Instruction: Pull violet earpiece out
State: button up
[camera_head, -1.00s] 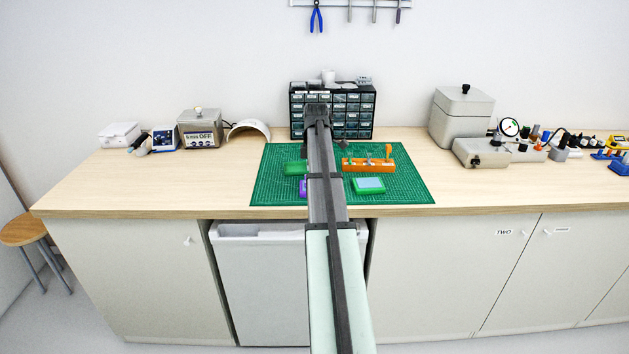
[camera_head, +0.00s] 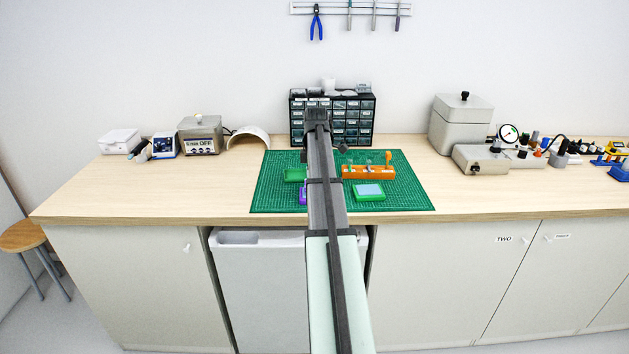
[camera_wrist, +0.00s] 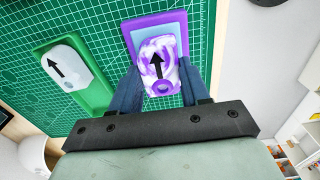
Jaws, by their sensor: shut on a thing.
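The violet earpiece (camera_wrist: 160,62) is marbled violet and white, with a black arrow on top. In the wrist view it lies over the light blue pad of a violet tray (camera_wrist: 131,38). My gripper (camera_wrist: 164,88) is shut on the earpiece, one dark blue finger on each side. I cannot tell whether the earpiece still touches the pad. In the head view my arm hides the gripper and the earpiece; only an edge of the violet tray (camera_head: 303,197) shows left of the arm.
A green tray (camera_wrist: 94,101) with a grey-white earpiece (camera_wrist: 66,68) lies left in the wrist view. On the green mat (camera_head: 408,200), an orange rack (camera_head: 368,173) and a green tray with a pale pad (camera_head: 369,192) stand right of my arm. A drawer cabinet (camera_head: 353,118) stands behind.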

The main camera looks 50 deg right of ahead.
jog(key=shift+r, duration=1.25)
jog(key=shift+r, duration=2.85)
